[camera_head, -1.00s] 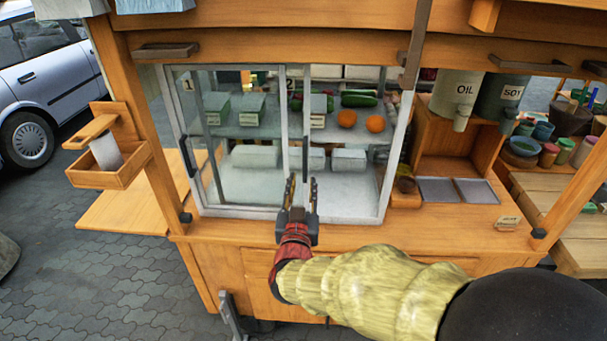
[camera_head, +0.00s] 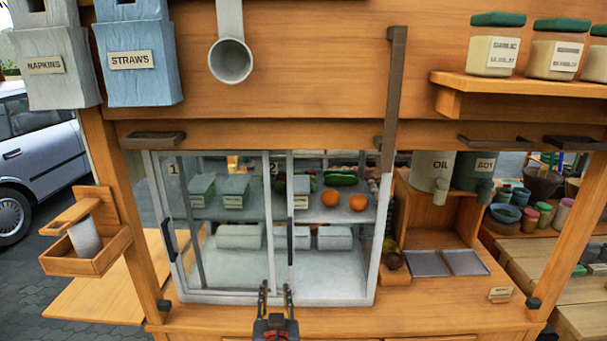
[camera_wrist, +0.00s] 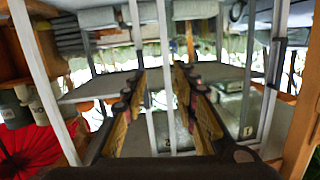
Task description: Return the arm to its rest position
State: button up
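My gripper (camera_head: 275,294) shows at the bottom middle of the head view, in front of the glass display case (camera_head: 336,297) of the wooden food cart. Its two fingers point up and stand apart. In the wrist view the gripper (camera_wrist: 160,84) also has its fingers apart, with nothing between them but the case behind. Most of my arm is below the head view. The case holds white boxes, green items and two oranges (camera_head: 331,198) behind white-framed panes.
Oil (camera_head: 432,172) and soy (camera_head: 474,169) dispensers hang at the right above two grey trays (camera_head: 427,264). A wooden holder (camera_head: 86,255) juts out at the left. Jars (camera_head: 493,46) stand on an upper shelf. Napkin and straw boxes (camera_head: 137,55) hang at upper left.

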jog(key=s+a+f+n+g+y, duration=0.25)
jog(key=s+a+f+g, duration=0.2)
jog(key=f, duration=0.25)
jog(key=s+d+f+g, duration=0.1)
jog(key=s+f+g, duration=0.1)
jog(key=s+g, duration=0.45)
jog(key=s+d+r+g+h, duration=0.1)
jog(key=s+d+r, duration=0.2)
jog(key=s+d, duration=0.65)
jog(key=s+d+r+g+h, duration=0.15)
jog(key=s+d+r, duration=0.4)
jog(key=d, duration=0.75)
jog(key=s+d+r+m+t+h, duration=0.1)
jog(key=d+r+m+t, duration=0.2)
jog(key=d, duration=0.4)
jog(key=shift+s+d+r+h, duration=0.3)
jog(key=shift+s+d+r, duration=0.1)
jog(key=shift+r, duration=0.3)
